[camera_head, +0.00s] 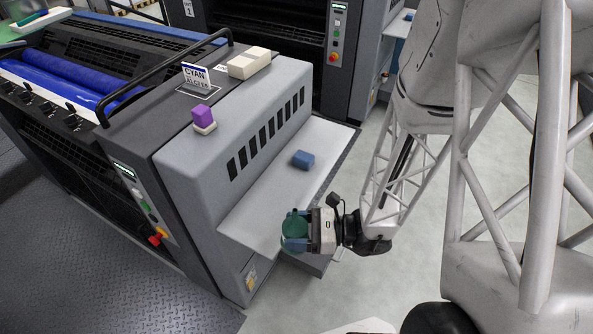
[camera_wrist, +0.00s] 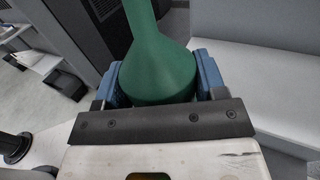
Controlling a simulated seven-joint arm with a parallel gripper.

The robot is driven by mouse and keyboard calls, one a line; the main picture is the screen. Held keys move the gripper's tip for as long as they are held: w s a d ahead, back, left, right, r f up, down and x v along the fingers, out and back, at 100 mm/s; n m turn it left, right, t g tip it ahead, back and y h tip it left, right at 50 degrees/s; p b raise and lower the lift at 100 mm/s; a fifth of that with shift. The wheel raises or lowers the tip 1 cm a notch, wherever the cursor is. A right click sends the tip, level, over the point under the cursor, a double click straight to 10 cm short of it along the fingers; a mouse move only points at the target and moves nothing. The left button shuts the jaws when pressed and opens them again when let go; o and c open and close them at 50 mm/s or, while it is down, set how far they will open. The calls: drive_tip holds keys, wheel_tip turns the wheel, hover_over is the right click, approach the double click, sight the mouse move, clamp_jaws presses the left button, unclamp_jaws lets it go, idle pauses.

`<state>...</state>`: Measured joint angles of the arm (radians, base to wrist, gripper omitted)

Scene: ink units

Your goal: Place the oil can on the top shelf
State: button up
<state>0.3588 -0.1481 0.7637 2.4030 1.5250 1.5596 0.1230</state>
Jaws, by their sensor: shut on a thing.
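The oil can (camera_wrist: 158,72) is dark green with a wide round base and a narrowing neck. My gripper (camera_wrist: 160,85) is shut on it, with a blue finger pad on each side of its wide part. In the head view the oil can (camera_head: 294,225) is at the end of my arm, in front of the near end of the ink unit's pale shelf (camera_head: 262,215). The gripper (camera_head: 295,232) hides part of the can there. I cannot tell which surface the task calls the top shelf; the grey machine top (camera_head: 235,92) is higher than the pale shelf.
A blue block (camera_head: 303,159) lies on the pale shelf. On the machine top are a purple block on a pale base (camera_head: 203,119), a beige box (camera_head: 249,63) and a CYAN sign (camera_head: 196,77). A red knob (camera_head: 157,237) sticks out at the front. Open floor (camera_head: 385,275) is at right.

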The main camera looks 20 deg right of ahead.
drive_tip(key=shift+w, duration=0.15)
hover_over(272, 207)
drive_tip(key=shift+s+f, duration=0.4)
drive_tip(key=shift+f, duration=0.3)
drive_tip(key=shift+w, duration=0.1)
drive_tip(key=shift+w, duration=0.25)
drive_tip(key=shift+f, duration=1.8)
drive_tip(key=shift+f, duration=0.15)
drive_tip(key=o, duration=1.2)
drive_tip(key=shift+r, duration=0.2)
